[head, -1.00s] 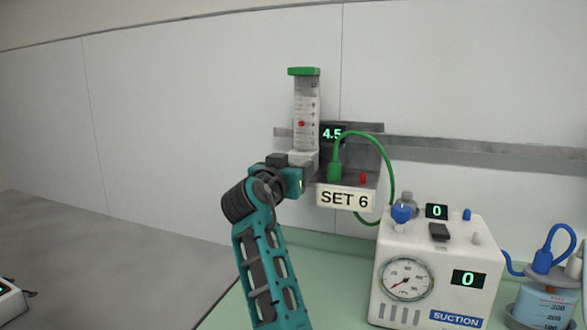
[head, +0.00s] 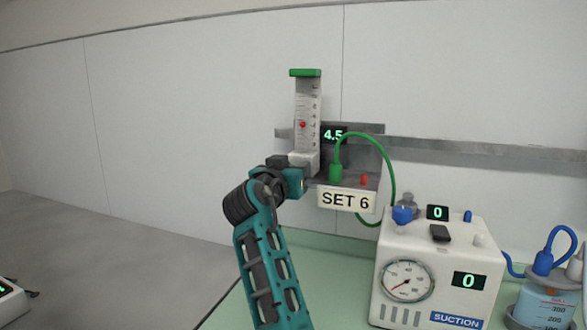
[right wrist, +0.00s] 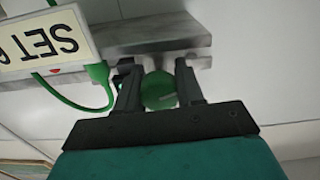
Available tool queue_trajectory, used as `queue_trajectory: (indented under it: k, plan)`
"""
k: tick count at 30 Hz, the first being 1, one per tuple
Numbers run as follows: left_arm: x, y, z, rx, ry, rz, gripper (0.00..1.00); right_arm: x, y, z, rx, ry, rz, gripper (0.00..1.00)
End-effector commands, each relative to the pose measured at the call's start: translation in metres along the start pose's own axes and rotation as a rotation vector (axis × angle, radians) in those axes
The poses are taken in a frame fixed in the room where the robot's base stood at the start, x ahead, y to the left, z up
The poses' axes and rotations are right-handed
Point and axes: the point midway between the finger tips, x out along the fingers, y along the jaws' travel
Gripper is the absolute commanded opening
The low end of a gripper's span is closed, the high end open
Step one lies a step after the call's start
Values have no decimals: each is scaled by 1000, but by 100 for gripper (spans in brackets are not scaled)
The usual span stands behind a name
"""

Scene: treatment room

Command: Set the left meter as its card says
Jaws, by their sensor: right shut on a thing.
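The left meter (head: 308,105) is a clear upright tube with a green cap and a red ball partway up. Its display (head: 333,134) reads 4.5. The card (head: 346,201) below says "SET 6"; it is partly in the right wrist view (right wrist: 42,45), turned upside down. My right gripper (head: 303,180) is at the meter's base in the head view, where it hides the knob. In the right wrist view, my right gripper (right wrist: 158,76) has its fingers on both sides of a round green knob (right wrist: 158,92) and is shut on it. My left gripper is not in view.
A green hose (head: 392,172) loops from a green plug beside the meter. A grey rail (head: 480,150) runs along the wall. A white suction unit (head: 437,258) with a dial and displays reading 0 stands at right, near a blue-filled jar (head: 545,310).

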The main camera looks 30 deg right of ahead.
Motion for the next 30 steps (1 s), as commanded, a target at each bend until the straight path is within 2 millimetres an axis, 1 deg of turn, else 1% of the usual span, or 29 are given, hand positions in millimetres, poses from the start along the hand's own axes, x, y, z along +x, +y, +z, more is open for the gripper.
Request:
queue_trajectory:
  k: [9, 18, 24, 30]
  plan:
    - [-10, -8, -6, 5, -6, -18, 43, 0, 0, -3, -217, 1, 0, 7]
    - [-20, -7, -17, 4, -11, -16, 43, 0, -1, -3, -418, 2, 0, 6]
    - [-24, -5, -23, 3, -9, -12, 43, 0, -1, -2, -500, 2, 1, 6]
    - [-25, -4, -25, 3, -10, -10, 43, 0, -1, -1, -536, 3, 1, 6]
